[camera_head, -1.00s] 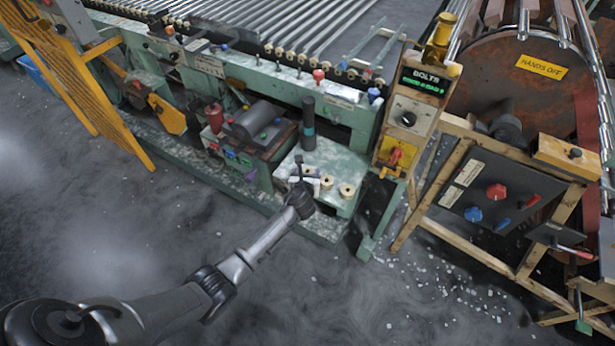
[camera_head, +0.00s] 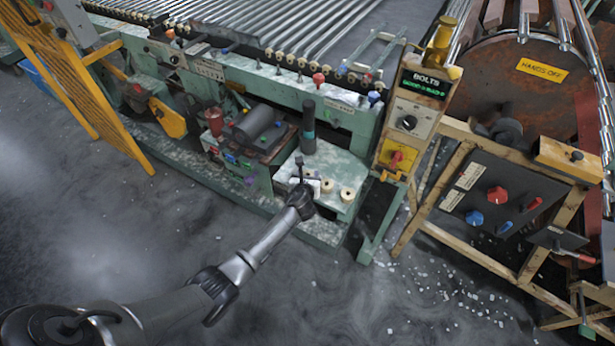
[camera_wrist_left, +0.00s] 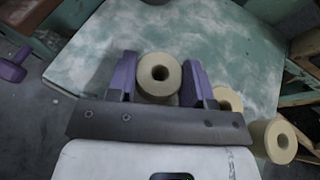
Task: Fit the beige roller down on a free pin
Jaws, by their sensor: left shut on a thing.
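A beige roller (camera_wrist_left: 159,74) with a dark centre hole stands between the purple fingers of my left gripper (camera_wrist_left: 159,78) in the left wrist view. The gripper is shut on it, low over the worn green-white shelf (camera_wrist_left: 95,50). I cannot tell whether the roller touches the shelf. In the head view my left gripper (camera_head: 302,182) is at the shelf's front and mostly hides this roller. Two more beige rollers (camera_head: 327,186) and (camera_head: 347,194) sit to its right. No bare pin can be made out. My right gripper is not in view.
A dark post with a teal band (camera_head: 308,130) stands at the shelf's back. The yellow-knobbed control post (camera_head: 405,125) stands right of the shelf. Open floor (camera_head: 200,215) lies in front.

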